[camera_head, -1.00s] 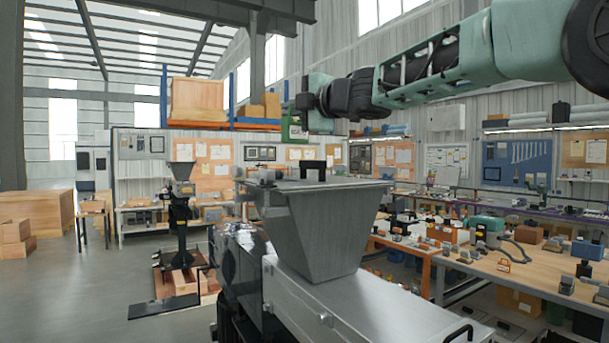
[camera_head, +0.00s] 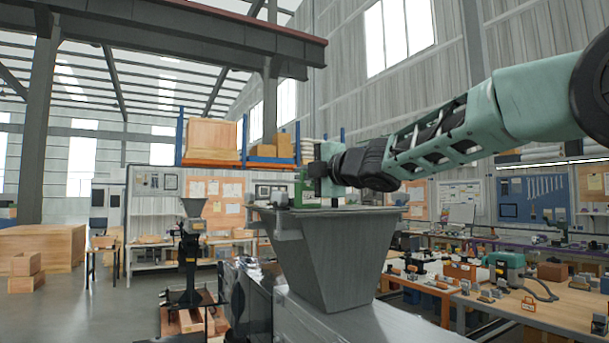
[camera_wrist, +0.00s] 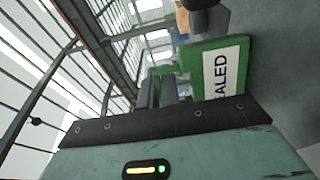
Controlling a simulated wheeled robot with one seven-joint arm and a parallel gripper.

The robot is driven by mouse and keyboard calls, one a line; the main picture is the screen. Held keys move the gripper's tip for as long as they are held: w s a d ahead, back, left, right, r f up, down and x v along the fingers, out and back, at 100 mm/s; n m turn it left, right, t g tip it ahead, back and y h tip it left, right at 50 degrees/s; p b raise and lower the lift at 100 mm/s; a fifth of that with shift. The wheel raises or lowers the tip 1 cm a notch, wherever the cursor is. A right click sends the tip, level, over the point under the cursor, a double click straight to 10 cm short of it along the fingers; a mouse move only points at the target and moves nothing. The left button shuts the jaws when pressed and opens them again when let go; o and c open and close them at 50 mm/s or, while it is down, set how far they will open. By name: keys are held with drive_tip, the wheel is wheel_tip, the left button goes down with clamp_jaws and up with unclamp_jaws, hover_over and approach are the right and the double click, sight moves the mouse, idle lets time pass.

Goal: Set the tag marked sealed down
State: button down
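The green tag (camera_wrist: 214,72) has a white panel with black lettering; "ALED" shows in the wrist view, and the front of the word is cut off. My gripper (camera_wrist: 166,88) appears shut on the tag's green edge, though the grip is partly hidden. In the head view the tag (camera_head: 306,192) hangs at my gripper (camera_head: 316,180), just above or at the top of the grey metal hopper (camera_head: 335,255), over its left part. I cannot tell whether the tag touches the hopper top.
A feeder machine body sits below the hopper. To the right is a workbench (camera_head: 575,312) with tools and boxes. A smaller feeder on a stand (camera_head: 190,250) is at the left. Wooden crates (camera_head: 40,247) stand far left.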

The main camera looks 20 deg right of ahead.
drive_tip(key=c, duration=1.6)
unclamp_jaws()
drive_tip(key=shift+f, duration=0.1)
drive_tip(key=shift+r+p, duration=0.3)
drive_tip(key=shift+p, duration=0.05)
drive_tip(key=b+v, duration=0.2)
drive_tip(key=v, duration=1)
drive_tip(key=shift+f, duration=0.15)
